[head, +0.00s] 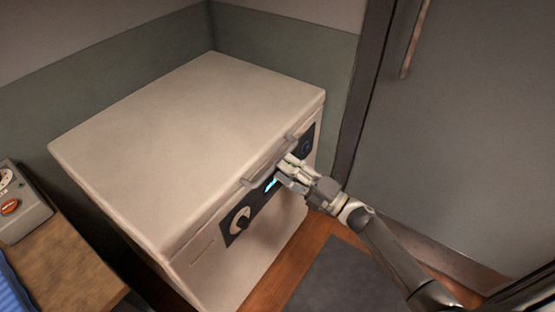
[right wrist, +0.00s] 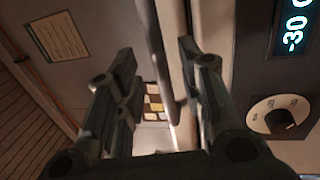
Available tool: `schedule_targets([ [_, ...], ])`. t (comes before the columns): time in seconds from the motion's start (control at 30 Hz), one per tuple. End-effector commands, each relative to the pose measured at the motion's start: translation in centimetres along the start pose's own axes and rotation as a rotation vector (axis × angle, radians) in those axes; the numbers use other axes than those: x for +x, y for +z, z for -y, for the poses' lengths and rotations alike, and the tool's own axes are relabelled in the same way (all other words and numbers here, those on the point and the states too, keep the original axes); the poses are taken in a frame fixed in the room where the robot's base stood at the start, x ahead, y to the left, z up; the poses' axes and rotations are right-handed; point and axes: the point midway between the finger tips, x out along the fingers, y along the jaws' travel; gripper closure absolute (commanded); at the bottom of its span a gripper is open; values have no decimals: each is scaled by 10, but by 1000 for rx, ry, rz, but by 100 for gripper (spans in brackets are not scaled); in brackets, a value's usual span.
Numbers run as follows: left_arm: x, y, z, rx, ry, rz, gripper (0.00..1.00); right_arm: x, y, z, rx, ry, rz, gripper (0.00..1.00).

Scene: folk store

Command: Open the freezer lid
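The chest freezer (head: 210,255) stands in the corner, and its pale lid (head: 195,115) lies shut and flat on top. A bar handle (head: 254,180) runs along the lid's front edge. My right gripper (head: 288,170) is at the handle, right of its middle. In the right wrist view my fingers (right wrist: 158,85) are spread apart, with the handle bar (right wrist: 172,45) running between them, nearer the finger on the right. I cannot tell whether that finger touches the bar. My left gripper is not in view.
The freezer's front panel has a dial (head: 240,221) and a lit display (head: 271,184). A wooden counter (head: 65,265) with a grey device (head: 20,205) stands at left. A grey door (head: 460,130) is at right. A dark mat (head: 340,278) lies on the floor.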

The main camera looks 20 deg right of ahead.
Motion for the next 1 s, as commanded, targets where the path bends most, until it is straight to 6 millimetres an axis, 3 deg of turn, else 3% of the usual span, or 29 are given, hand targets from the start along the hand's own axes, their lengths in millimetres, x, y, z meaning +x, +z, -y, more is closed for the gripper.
schedule_targets([
  [0.1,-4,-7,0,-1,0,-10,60,20,0,-2,2,3,0,65],
  [0.23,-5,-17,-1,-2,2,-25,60,33,0,0,2,0,1,65],
  [0.6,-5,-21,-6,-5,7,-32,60,39,0,1,2,-1,1,65],
  [0.9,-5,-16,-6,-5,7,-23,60,38,0,0,2,-1,1,100],
  [1.0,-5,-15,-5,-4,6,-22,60,38,0,1,2,-1,1,100],
])
